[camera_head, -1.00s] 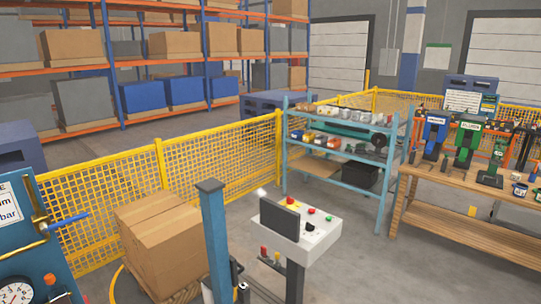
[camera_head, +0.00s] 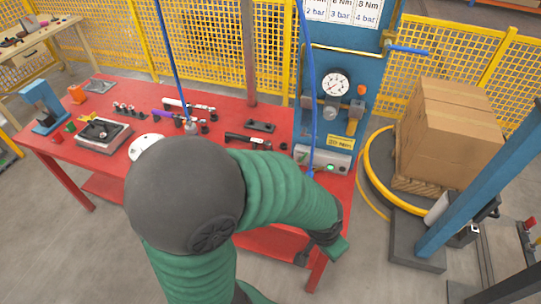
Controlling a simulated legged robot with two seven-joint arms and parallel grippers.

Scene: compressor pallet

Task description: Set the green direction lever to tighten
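I cannot make out the green direction lever for certain. A small green piece (camera_head: 70,127) lies at the left of the red table (camera_head: 105,180), too small to identify. A dark tool (camera_head: 190,127) hangs on a blue hose over the table. A dark hand tool (camera_head: 248,140) lies to its right. A green arm with a dark round joint, seemingly my left, rises from the bottom and hides the table's front middle. Its far end bends down at the front right edge; the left gripper (camera_head: 322,252) there is too unclear to read and holds nothing visible. My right gripper is not in view.
A blue panel with a gauge (camera_head: 334,84) stands behind the table's right end. A grey control box (camera_head: 325,160) with a green light sits below it. A cardboard box (camera_head: 448,130) on a pallet and a blue post (camera_head: 480,205) stand to the right. Yellow fencing (camera_head: 110,45) runs behind.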

